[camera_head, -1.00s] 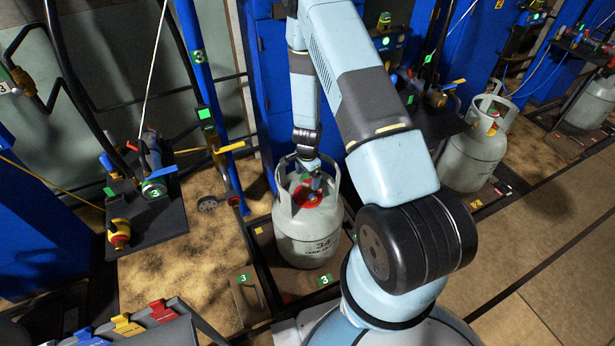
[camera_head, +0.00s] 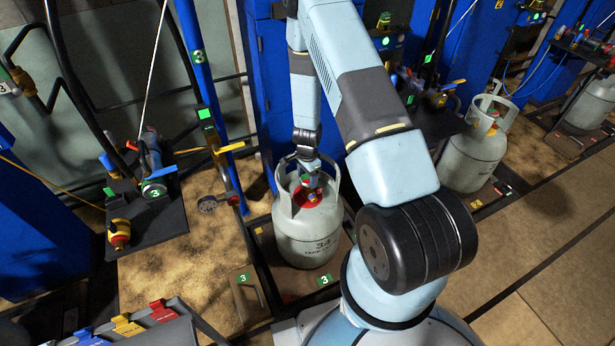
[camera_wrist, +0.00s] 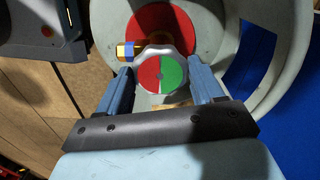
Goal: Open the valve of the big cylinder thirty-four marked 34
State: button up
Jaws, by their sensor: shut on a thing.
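The big cylinder marked 34 (camera_head: 310,238) is pale grey with a cut-out collar and stands upright on the floor platform. Its top is red inside the collar, and this red top (camera_wrist: 178,28) also shows in the wrist view. The valve's round handwheel (camera_wrist: 160,75) has a grey scalloped rim and a face half red on the left, half green on the right. A brass outlet with a blue and yellow end (camera_wrist: 127,51) sticks out to its left. My gripper (camera_wrist: 163,80) reaches down into the collar and is shut on the handwheel, with one blue finger on each side.
The collar (camera_wrist: 285,60) surrounds my gripper closely. A second grey cylinder (camera_head: 474,155) stands to the right. A dark shelf with a grinder-like tool (camera_head: 152,170) is at left. Red, yellow and blue tags (camera_head: 128,325) sit at the lower left.

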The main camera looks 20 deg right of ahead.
aim_at(308, 178)
jog(key=shift+n, duration=0.3)
jog(key=n, duration=0.4)
jog(key=shift+w+n, duration=0.1)
jog(key=shift+n, duration=0.2)
jog(key=n, duration=0.5)
jog(key=shift+n, duration=0.4)
jog(key=shift+r, duration=0.1)
jog(key=o, duration=1)
jog(key=shift+o, duration=0.2)
jog(key=shift+r, duration=0.1)
notch_tip(308, 178, up, 13)
jog(key=shift+r, duration=0.2)
